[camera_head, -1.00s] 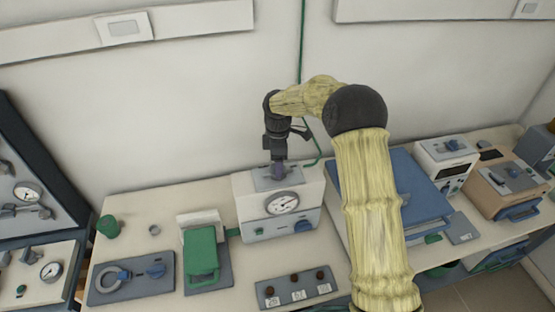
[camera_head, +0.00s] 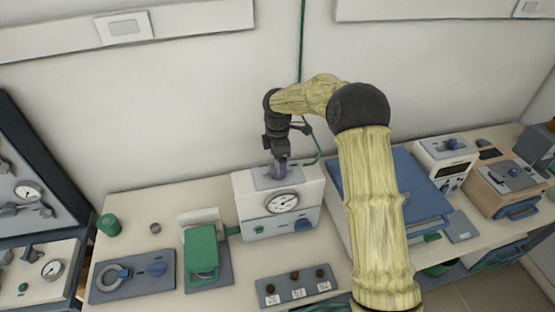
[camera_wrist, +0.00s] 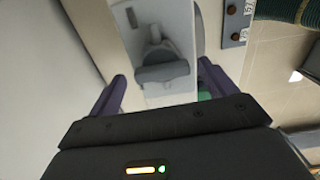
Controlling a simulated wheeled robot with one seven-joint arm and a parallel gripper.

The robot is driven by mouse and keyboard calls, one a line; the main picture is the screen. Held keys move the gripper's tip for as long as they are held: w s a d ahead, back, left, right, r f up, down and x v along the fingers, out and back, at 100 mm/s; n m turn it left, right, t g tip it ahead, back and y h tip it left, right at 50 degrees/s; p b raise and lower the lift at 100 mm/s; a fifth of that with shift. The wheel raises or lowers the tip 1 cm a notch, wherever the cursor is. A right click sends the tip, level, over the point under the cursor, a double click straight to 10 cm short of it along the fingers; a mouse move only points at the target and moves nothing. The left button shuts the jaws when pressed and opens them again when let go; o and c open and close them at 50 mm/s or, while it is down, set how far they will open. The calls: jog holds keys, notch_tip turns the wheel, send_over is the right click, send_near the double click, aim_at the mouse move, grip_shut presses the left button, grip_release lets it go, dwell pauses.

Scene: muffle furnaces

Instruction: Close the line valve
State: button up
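A white box with a round gauge (camera_head: 283,203) stands on the bench; a grey plate (camera_head: 264,183) lies on its top. In the wrist view the plate (camera_wrist: 131,18) bears a dark grey handle (camera_wrist: 163,73), which seems to be the valve. My gripper (camera_head: 280,172) points down just above this plate and hides most of the handle in the head view. In the wrist view my gripper (camera_wrist: 164,87) has its two purple fingers wide apart, one towards each side of the handle. I see no contact with it.
A green-covered device (camera_head: 202,250) and a grey panel with a ring and blue knob (camera_head: 130,277) stand left. A small panel with several dark knobs (camera_head: 296,287) lies in front. A green hose (camera_head: 302,45) runs up the wall.

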dwell(0.3)
notch_tip(320, 180, up, 17)
jog(key=b, duration=0.3)
jog(key=shift+r, duration=0.15)
jog(key=shift+s, duration=0.1)
dwell(0.4)
jog(key=s+d+f+m+t, duration=0.1)
jog(key=s+d+f+m, duration=0.4)
jog(key=s, duration=0.4)
jog(key=s+d+f+m+b, duration=0.1)
jog(key=s+d+f+m, duration=0.4)
jog(key=s+d+m, duration=0.2)
jog(key=s+d+f+m+t+b, duration=0.1)
jog(key=s+d+f+m, duration=0.4)
jog(key=s+m, duration=0.4)
jog(key=shift+s+d+f+t, duration=0.3)
jog(key=shift+s+d, duration=0.15)
jog(key=shift+s, duration=0.75)
jog(key=shift+w, duration=0.1)
jog(key=shift+a+r, duration=0.1)
